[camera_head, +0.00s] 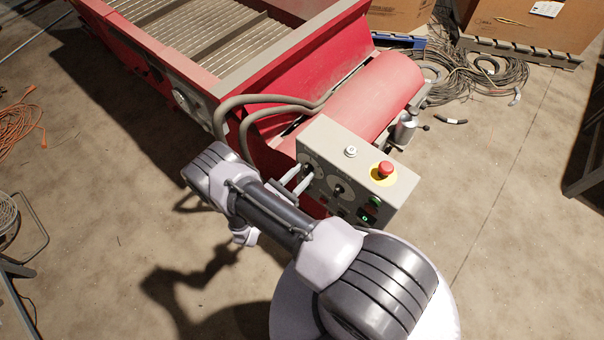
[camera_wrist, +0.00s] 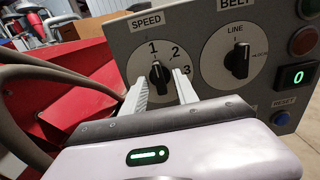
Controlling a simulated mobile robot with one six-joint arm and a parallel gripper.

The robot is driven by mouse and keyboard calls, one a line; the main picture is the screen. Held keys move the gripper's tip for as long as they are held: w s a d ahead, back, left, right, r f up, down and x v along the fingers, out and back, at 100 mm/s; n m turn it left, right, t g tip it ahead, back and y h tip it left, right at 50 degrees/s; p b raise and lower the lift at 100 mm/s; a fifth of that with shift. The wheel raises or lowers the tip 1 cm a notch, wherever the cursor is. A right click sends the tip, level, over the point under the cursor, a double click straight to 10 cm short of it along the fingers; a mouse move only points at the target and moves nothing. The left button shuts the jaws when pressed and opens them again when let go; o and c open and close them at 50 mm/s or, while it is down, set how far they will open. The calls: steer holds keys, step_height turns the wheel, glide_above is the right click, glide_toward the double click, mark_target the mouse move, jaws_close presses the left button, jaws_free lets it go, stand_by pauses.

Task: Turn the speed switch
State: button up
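The speed switch (camera_wrist: 160,77) is a black knob on a white dial under the label SPEED, marked 1, 2 and 3. Its upper end points toward the 1. In the head view the switch (camera_head: 308,170) sits at the left of the grey control panel's face. My gripper (camera_wrist: 159,80) is open, with one pale finger on each side of the knob in the picture. I cannot tell whether either finger touches it. In the head view my gripper (camera_head: 296,178) is close in front of the panel. The knob's lower end is partly hidden.
A second black knob (camera_wrist: 237,60), with a LINE mark under BELT, is right of the speed dial. A green 0 button (camera_wrist: 298,76) and blue reset button (camera_wrist: 281,118) are further right. A red emergency stop (camera_head: 386,168) tops the panel. Grey hoses (camera_head: 250,110) run close left.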

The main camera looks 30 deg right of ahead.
jaws_close()
steer(key=shift+m, duration=0.3)
steer(key=m+b, duration=0.1)
steer(key=m, duration=0.2)
steer(key=shift+m, duration=0.3)
steer(key=m, duration=0.4)
steer(key=shift+m+b, duration=0.3)
steer(key=m, duration=0.4)
steer(key=shift+m, duration=2.5)
